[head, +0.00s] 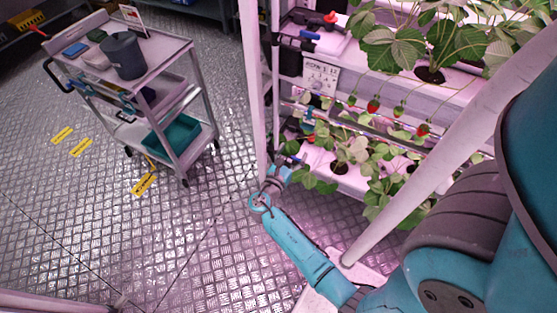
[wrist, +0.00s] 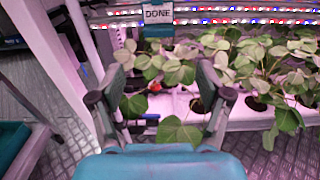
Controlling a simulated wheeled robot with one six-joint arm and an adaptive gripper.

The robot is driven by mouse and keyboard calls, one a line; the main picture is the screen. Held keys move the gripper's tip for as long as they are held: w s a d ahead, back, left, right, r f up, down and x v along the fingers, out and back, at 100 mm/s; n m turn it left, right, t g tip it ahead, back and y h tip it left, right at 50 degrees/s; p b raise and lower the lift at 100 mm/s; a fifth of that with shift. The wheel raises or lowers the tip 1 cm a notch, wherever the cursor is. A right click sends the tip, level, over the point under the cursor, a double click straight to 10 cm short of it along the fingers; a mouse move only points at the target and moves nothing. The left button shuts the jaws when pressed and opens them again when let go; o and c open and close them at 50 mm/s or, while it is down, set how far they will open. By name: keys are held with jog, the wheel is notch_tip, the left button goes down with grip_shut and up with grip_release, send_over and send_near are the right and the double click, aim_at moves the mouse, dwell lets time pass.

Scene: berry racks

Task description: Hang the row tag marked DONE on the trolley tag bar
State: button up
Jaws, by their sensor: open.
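The tag marked DONE (wrist: 157,13) is upright at the top of the wrist view, a white label on a teal body, in front of the lit rack. My gripper (wrist: 163,72) is open, its fingers apart and nothing between them; the tag lies beyond the fingertips. In the head view my gripper (head: 277,178) is small beside the rack post. The grey trolley (head: 150,62) stands at the upper left. Small coloured items line its near side at mid height; I cannot make out the tag bar clearly.
Strawberry plants (head: 430,45) with red berries hang over the rack gutters (head: 465,88). A white post (head: 254,75) stands close to my gripper. The trolley carries a grey bucket (head: 122,55) and a teal bin (head: 172,137). The patterned floor between trolley and rack is clear.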

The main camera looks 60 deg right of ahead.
aim_at(306, 129)
jog(key=shift+w+d+r, duration=0.1)
jog(key=shift+w+d, duration=0.1)
jog(key=shift+d, duration=1.8)
jog(key=shift+w+d+f, duration=0.1)
jog(key=shift+w+d, duration=0.15)
jog(key=shift+d, duration=1.7)
jog(key=shift+w+d+r, duration=0.1)
jog(key=shift+w+d, duration=0.1)
jog(key=shift+d, duration=1.8)
jog(key=c, duration=1)
jog(key=shift+c, duration=0.2)
jog(key=shift+r, duration=1.05)
jog(key=shift+a, duration=0.15)
jog(key=a, duration=0.6)
jog(key=shift+s+a, duration=0.3)
jog(key=shift+a, duration=0.05)
